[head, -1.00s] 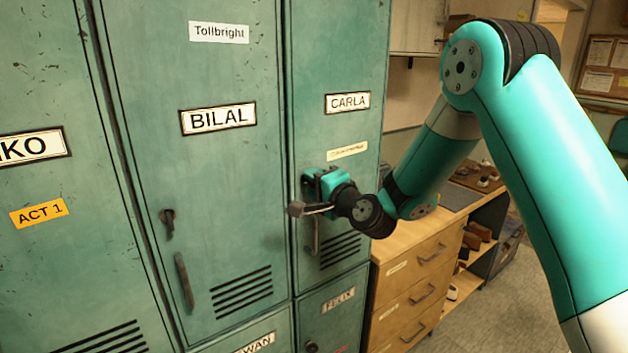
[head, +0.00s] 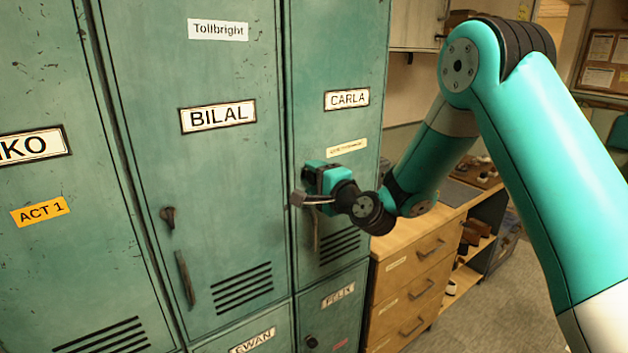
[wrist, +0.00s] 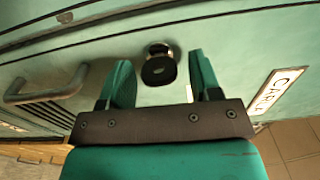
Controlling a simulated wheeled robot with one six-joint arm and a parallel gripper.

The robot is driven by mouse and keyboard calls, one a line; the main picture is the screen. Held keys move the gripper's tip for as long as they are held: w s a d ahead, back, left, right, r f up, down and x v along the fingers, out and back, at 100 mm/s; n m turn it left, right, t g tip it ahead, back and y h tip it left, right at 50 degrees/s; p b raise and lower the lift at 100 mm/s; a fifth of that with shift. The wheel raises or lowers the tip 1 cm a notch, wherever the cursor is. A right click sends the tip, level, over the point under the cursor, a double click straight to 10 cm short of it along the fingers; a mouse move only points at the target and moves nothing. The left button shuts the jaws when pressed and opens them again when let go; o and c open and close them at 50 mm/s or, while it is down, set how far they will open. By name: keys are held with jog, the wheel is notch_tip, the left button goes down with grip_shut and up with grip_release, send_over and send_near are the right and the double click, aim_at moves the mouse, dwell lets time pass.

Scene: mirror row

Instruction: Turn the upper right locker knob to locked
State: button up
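The upper right locker (head: 340,50) is green and bears the label CARLA (head: 347,99). Its dark round knob (wrist: 159,66) shows in the wrist view, just ahead of the fingertips and between their lines. In the head view my gripper hides the knob. My gripper (head: 309,187) is at the locker door; in the wrist view its two green fingers (wrist: 159,78) are spread apart, one on each side of the knob, with gaps on both sides. The locker's pull handle (wrist: 45,85) lies to the left in the wrist view and below my gripper in the head view.
The BILAL locker (head: 215,160) stands to the left with its own knob (head: 168,217) and handle (head: 185,278). The FELIX locker (head: 335,310) is below. A wooden drawer cabinet (head: 415,285) stands at the right, close under my arm.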

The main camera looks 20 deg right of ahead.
jog(key=b+v, duration=1.7)
jog(key=shift+s+b, duration=0.2)
jog(key=shift+b, duration=0.1)
